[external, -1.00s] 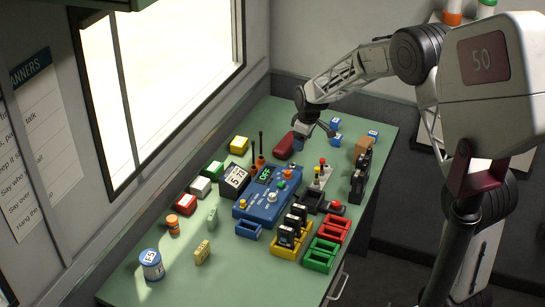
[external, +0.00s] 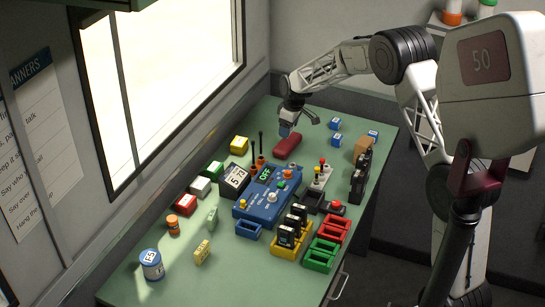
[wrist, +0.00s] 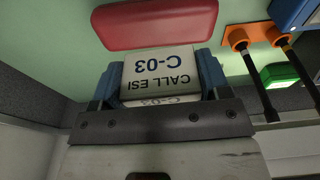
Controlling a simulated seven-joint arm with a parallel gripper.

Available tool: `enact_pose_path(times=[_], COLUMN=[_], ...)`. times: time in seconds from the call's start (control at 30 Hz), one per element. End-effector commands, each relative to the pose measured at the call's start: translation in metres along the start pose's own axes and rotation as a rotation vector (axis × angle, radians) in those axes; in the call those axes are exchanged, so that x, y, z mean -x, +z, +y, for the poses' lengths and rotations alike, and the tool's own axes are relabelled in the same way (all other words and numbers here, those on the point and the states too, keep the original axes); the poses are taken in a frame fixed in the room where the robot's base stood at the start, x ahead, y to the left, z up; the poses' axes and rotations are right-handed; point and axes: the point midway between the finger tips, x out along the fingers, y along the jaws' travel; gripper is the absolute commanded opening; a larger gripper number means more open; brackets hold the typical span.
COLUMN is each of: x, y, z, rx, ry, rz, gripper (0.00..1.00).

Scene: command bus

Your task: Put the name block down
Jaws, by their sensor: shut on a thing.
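The name block (wrist: 158,68) is white, printed "CALL ESI" and "C-03", and shows upside down in the wrist view. My gripper (wrist: 157,82) is shut on it, with a blue finger at each side. The block is mostly hidden by the fingers there. I cannot tell whether its underside touches the table.
The red case also shows close beyond the block in the wrist view (wrist: 155,24). An orange holder (wrist: 258,36) with two dark rods stands to the right, near a green block (wrist: 281,75). The blue console (external: 268,197) is nearer the camera. Several small blue-and-white blocks (external: 336,139) lie right.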

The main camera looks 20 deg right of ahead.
Motion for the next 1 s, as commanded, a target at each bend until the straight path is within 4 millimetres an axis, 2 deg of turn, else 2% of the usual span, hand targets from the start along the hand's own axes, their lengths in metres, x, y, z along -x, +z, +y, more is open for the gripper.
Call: enact_pose_path(times=[0.43, 0.7, 1.0], x=[-0.002, -0.032, -0.037], y=[-0.006, -0.002, -0.001], z=[0.005, 0.005, 0.005], rx=[0.0, 0.0, 0.0], ry=[0.0, -0.001, 0.0], rz=[0.0, -0.001, 0.0], gripper=[0.47, 0.47, 0.47])
